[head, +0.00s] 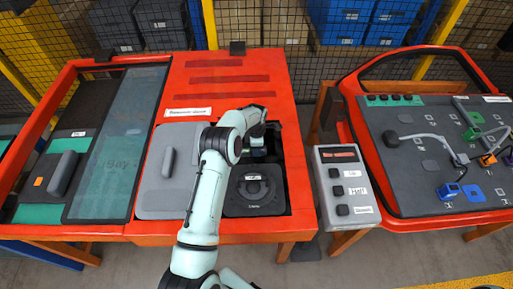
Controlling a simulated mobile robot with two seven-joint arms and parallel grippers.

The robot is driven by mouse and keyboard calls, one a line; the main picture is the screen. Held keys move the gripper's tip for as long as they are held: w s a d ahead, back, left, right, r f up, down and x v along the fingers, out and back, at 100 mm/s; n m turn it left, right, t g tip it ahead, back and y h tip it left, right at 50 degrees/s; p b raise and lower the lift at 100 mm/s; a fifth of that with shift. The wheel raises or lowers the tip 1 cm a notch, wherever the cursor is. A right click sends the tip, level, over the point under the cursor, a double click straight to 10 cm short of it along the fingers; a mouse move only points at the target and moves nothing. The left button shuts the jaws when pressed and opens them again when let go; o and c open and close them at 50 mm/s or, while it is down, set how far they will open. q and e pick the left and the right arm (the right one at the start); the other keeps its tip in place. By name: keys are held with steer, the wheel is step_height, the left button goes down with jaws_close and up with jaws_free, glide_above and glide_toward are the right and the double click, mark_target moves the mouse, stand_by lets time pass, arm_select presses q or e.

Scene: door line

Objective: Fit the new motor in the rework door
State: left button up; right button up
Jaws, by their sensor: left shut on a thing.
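The rework door (228,85) is the red panel in the middle, with a dark opening (292,160) in its lower right. My left arm reaches up from the bottom, and my left gripper (258,143) is over the upper part of this opening. It is shut on a small dark thing with a bluish, pale part (257,153), probably the motor; the wrist hides most of it. I cannot tell whether it touches the door. A round black speaker-like unit (254,190) sits in the lower part of the opening. My right gripper is not in view.
A grey cover with a handle (168,165) lies left of the opening. A grey button box (345,185) stands close on the right. Beyond it a second red-framed door (425,150) carries cables and coloured plugs. A glazed door section (118,150) is at left.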

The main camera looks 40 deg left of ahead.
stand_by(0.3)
arm_select(q)
steer(key=o, duration=1.4)
steer(key=shift+f, duration=0.1)
steer(key=shift+c, duration=0.2)
step_height(320, 180, up, 13)
steer(key=shift+r, duration=0.2)
